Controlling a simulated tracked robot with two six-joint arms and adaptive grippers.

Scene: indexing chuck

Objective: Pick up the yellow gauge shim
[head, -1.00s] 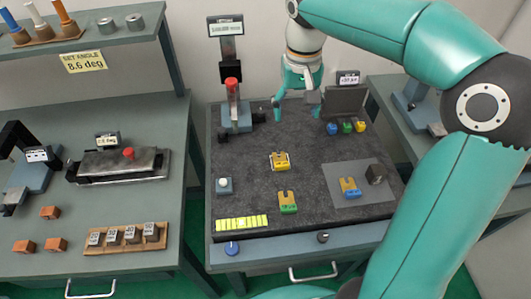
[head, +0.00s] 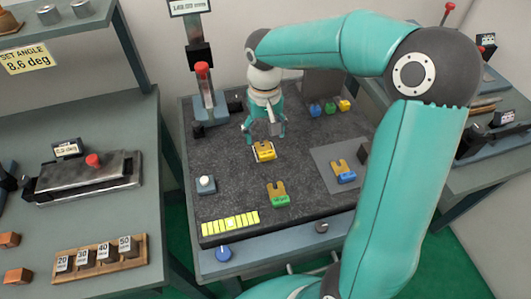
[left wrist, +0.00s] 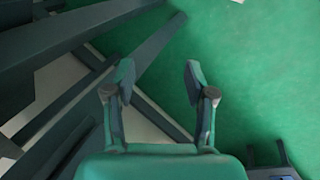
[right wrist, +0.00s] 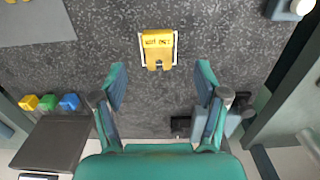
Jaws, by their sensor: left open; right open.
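The yellow gauge shim (head: 265,152) lies on the dark speckled plate (head: 240,175) near its middle, inside a thin white outline. In the right wrist view the shim (right wrist: 158,48) shows its yellow label end and notched tan end, ahead of the fingertips. My right gripper (head: 264,136) is open and empty, just behind and above the shim in the head view. It also shows open in the right wrist view (right wrist: 162,85), the shim centred beyond the gap between its fingers. My left gripper (left wrist: 158,80) is open and empty over green floor and is out of the head view.
A green shim (head: 278,195) and a blue shim (head: 343,171) lie in front of and right of the yellow one. A red-topped gauge stand (head: 203,90) stands at back left. Small blue, green and yellow blocks (head: 330,109) sit at back right. A white-topped button (head: 205,183) is at left.

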